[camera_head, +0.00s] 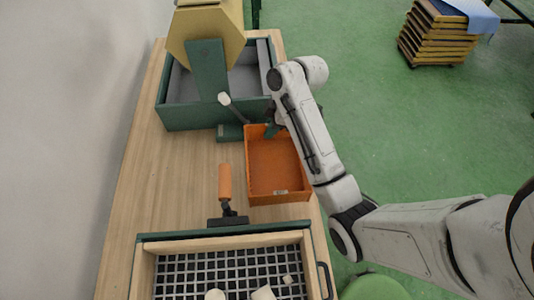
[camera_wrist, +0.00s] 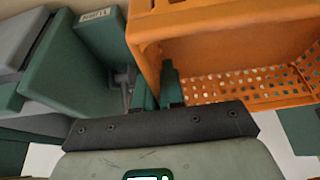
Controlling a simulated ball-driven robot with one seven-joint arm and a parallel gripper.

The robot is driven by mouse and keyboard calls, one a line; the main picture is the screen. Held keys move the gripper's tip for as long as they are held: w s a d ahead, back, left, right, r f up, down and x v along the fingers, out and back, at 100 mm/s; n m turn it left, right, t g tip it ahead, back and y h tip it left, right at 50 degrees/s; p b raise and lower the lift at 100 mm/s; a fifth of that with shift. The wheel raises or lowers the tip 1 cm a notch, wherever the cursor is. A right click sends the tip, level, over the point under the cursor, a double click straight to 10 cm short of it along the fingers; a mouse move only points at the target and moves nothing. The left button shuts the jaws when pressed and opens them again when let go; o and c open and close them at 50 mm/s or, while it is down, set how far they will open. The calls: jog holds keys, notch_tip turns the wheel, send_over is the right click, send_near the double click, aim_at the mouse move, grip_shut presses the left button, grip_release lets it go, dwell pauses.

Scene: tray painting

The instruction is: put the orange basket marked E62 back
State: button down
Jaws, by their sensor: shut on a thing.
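The orange basket (camera_head: 277,199) is an open, empty box at the right edge of the wooden table. It has a small pale label on its near wall, too small to read. In the wrist view the basket (camera_wrist: 150,42) shows a perforated part. My gripper (camera_head: 271,130) is at the basket's far wall, with its green fingers (camera_wrist: 157,90) close together at the wall, one inside the basket. It is shut on the basket. I cannot tell whether the basket rests on the table or is slightly raised.
A green trough (camera_head: 190,117) with a yellow drum (camera_head: 205,35) stands just beyond the basket. A orange-handled brush or scraper (camera_head: 225,185) lies to the left. A wooden tray with a grid (camera_head: 143,275) is at the near end. The table's left side (camera_head: 170,180) is clear.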

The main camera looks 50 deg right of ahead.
aim_at(270, 142)
jog(key=shift+f, duration=3.2)
jog(key=shift+f, duration=0.15)
jog(key=c, duration=1.2)
grip_release()
jog(key=shift+c, duration=0.2)
jog(key=p+v, duration=0.1)
jog(key=v, duration=1)
jog(key=shift+s+d+r+p, duration=0.15)
jog(key=shift+r+p, duration=0.5)
